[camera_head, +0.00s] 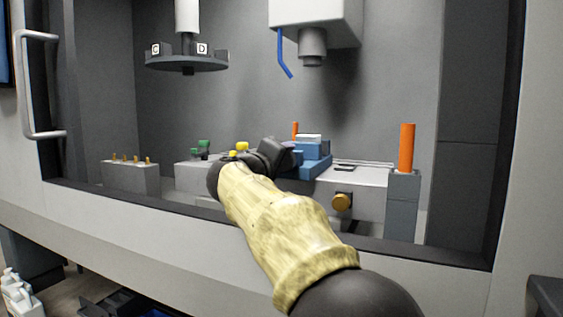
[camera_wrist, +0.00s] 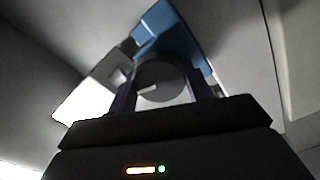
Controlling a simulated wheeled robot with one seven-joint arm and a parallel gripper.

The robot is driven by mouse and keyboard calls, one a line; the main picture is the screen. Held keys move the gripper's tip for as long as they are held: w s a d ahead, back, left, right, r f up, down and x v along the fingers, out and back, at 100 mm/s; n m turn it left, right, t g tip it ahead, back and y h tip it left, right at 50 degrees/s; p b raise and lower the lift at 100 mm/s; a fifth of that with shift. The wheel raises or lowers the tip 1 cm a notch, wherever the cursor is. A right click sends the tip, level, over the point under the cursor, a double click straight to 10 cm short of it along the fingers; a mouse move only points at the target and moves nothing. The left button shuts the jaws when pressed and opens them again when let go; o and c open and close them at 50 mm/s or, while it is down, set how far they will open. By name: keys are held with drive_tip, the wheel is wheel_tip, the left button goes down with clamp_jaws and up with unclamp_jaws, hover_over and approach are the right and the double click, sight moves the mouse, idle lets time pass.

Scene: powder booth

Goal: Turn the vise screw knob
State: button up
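The blue vise (camera_head: 316,166) stands on the grey machine table, partly behind my arm. It also shows in the wrist view as a blue block (camera_wrist: 168,32). A round grey knob (camera_wrist: 163,74) with a small pale mark on its face sits in front of the vise. My gripper (camera_wrist: 163,88) has its two dark fingers on either side of this knob, close to its edges. I cannot tell whether they press on it. In the head view my gripper (camera_head: 284,154) is at the vise's left side, and the knob is hidden there.
A tool carousel (camera_head: 187,62) and the spindle (camera_head: 313,45) with a blue hose hang above. A grey block with brass pins (camera_head: 130,176) stands at left. The enclosure's front sill (camera_head: 120,203) runs below my arm.

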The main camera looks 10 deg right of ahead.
drive_tip(key=o, duration=0.4)
drive_tip(key=shift+f, duration=0.1)
drive_tip(key=shift+o, duration=0.2)
drive_tip(key=p+v, duration=0.2)
drive_tip(key=v, duration=1.5)
drive_tip(key=shift+s+a, duration=0.1)
drive_tip(key=shift+s, duration=0.05)
